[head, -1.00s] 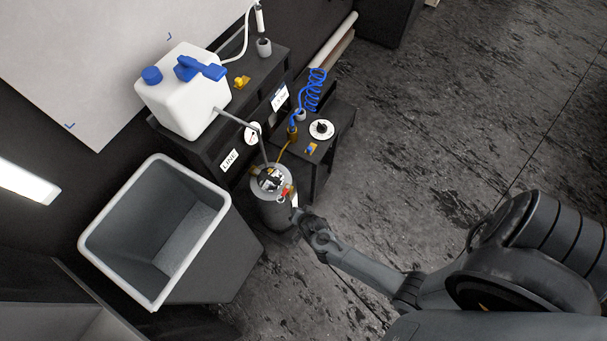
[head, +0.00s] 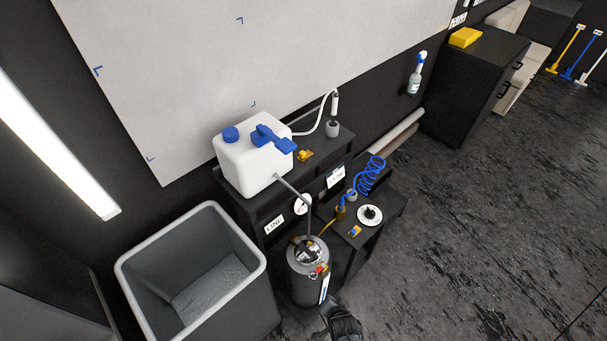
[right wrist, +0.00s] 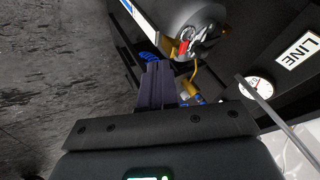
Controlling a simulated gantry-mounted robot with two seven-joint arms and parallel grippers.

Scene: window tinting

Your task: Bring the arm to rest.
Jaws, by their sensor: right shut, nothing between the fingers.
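My right gripper (right wrist: 157,78) is shut and empty in the right wrist view, its dark fingers together. In the head view part of my right gripper or wrist (head: 341,322) shows at the bottom edge, just below the grey cylindrical tank (head: 310,279). The tank also shows at the top of the right wrist view (right wrist: 190,22), beyond the fingertips. I see no contact between them, though the exact gap is hard to tell. My left gripper is not in view.
A grey open bin (head: 253,320) stands left of the tank. A dark shelf bench (head: 235,188) carries a white jug (head: 245,170); a blue coiled hose (head: 369,176) stands by a lower stand. A dark cabinet (head: 465,90) is at the back. Open floor (head: 480,230) lies right.

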